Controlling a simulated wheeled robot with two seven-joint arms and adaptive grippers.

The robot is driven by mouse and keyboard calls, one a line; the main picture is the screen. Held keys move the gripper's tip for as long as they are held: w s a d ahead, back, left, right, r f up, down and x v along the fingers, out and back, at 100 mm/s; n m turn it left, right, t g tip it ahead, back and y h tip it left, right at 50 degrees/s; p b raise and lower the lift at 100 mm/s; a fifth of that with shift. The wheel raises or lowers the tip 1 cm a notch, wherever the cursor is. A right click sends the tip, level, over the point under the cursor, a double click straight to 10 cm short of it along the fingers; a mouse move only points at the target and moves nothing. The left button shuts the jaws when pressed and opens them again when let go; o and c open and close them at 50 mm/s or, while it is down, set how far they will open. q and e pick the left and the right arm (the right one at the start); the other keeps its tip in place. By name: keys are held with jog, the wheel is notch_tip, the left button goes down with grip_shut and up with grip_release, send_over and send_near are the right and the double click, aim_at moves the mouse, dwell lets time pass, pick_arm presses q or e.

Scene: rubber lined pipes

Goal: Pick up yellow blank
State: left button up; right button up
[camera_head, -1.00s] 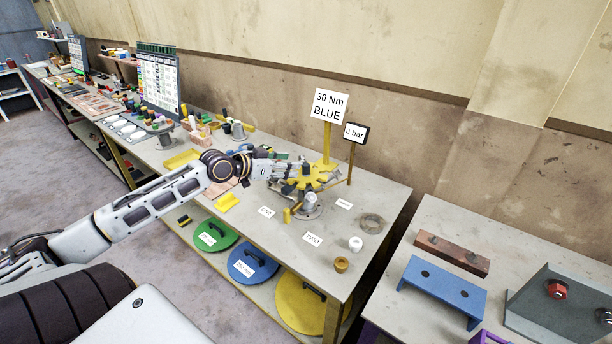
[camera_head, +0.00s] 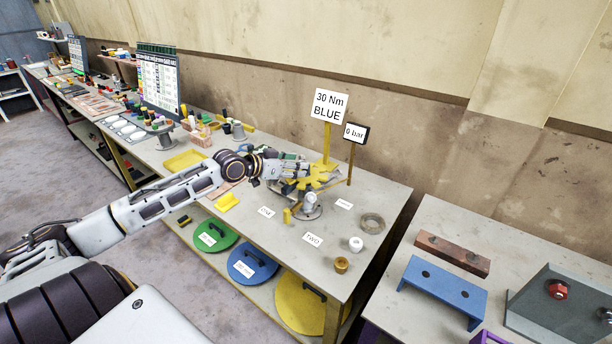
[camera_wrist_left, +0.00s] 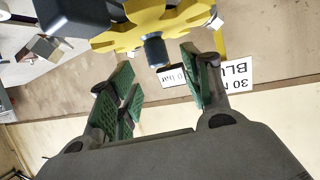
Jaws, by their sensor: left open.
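A large yellow round disc (camera_head: 297,307) with a dark handle lies on the lower shelf under the near end of the bench, beside a blue disc (camera_head: 247,267) and a green disc (camera_head: 208,238). A yellow star-shaped piece (camera_head: 322,175) is on the bench top. My left gripper (camera_head: 302,171) is at this star piece, well above the shelf. In the left wrist view the star piece (camera_wrist_left: 150,25) crosses the top, and its dark stub (camera_wrist_left: 155,52) points toward the space between the open, green-padded fingers (camera_wrist_left: 160,85). The fingers appear empty. My right gripper is not in view.
A "30 Nm BLUE" sign (camera_head: 329,106) and a "0 bar" display (camera_head: 355,133) stand behind the star piece. A grey ring (camera_head: 372,222) and small cups lie at the bench's near end. A second table with a blue bracket (camera_head: 444,290) stands right.

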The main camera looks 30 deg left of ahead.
pick_arm(q)
jog(key=shift+w+d+f, duration=0.1)
jog(key=shift+w, duration=0.15)
dwell(0.3)
jog(key=shift+x, duration=2.3)
jog(key=shift+f, duration=0.2)
jog(key=shift+c, duration=0.5)
jog(key=shift+r, duration=0.1)
grip_shut()
